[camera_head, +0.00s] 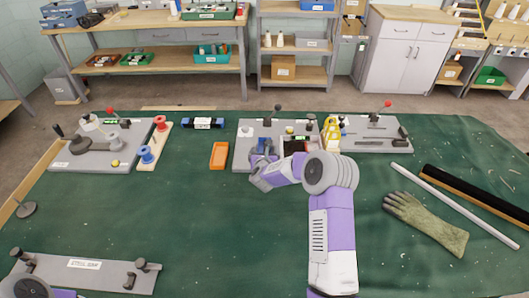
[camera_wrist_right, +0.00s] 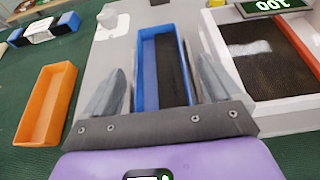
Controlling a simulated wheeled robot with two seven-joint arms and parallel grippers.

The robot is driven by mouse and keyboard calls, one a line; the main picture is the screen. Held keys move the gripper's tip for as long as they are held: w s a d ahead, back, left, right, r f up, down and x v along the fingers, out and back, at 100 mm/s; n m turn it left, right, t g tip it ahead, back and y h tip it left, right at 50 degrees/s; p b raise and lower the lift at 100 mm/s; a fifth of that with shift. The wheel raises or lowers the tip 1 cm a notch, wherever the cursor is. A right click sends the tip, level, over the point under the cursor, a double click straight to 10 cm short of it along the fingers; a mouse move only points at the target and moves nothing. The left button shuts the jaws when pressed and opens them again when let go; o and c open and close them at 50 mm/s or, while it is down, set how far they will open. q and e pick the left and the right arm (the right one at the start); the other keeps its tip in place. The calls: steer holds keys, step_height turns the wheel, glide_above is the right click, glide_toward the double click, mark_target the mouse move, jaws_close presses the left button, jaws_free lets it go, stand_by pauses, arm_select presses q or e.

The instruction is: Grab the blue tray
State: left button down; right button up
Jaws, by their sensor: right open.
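The blue tray (camera_wrist_right: 149,72) is a narrow open box with a dark strip inside, on a grey board in the right wrist view. In the head view it is mostly hidden by my right gripper (camera_head: 259,165). In the right wrist view, the two grey fingers of my right gripper (camera_wrist_right: 162,68) are open, one on each side of the tray's near part. Gaps show between fingers and tray walls, so nothing is gripped. Only a piece of my left arm shows at the lower left corner of the head view; its gripper is out of sight.
An orange tray (camera_head: 219,155) lies left of the grey board (camera_head: 242,158). A white-walled box with a dark inside (camera_wrist_right: 250,60) and a digital display (camera_wrist_right: 268,6) stand close on the right. A glove (camera_head: 430,222) and rods lie right. The green middle is clear.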

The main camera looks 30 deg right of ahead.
steer(key=shift+r, duration=0.1)
steer(key=c, duration=1.3)
